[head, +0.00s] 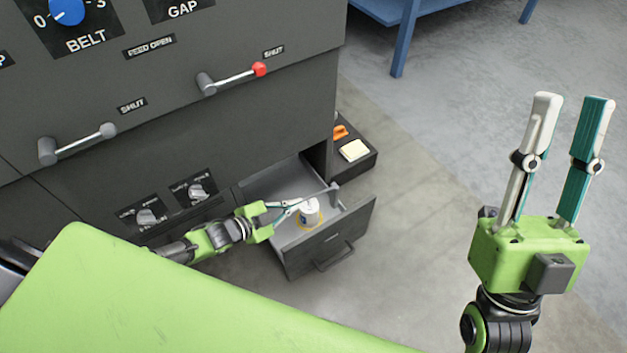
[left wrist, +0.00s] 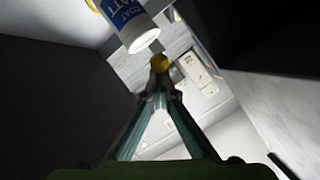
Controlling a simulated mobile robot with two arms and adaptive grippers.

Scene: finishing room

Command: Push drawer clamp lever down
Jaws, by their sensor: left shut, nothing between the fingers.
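The open drawer (head: 352,232) sticks out from the dark cabinet. A white can (head: 309,212) stands in it on a yellowish ring. A thin grey bar, seemingly the clamp lever (head: 325,191), runs above the can to a small post at the drawer's right side. My left gripper (head: 302,201) is shut and empty, with its fingertips over the drawer beside the can and near the bar. In the left wrist view the fingertips (left wrist: 160,65) are close to the can (left wrist: 132,28); I cannot tell whether they touch the lever. My right gripper (head: 573,98) is open, raised and empty.
Two levers marked SHUT, one red-tipped (head: 233,78) and one grey-tipped (head: 78,143), sit on the cabinet front. Two knobs (head: 148,217) are left of the drawer. A dark tray (head: 366,168) holds orange and cream items. Floor to the right is clear.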

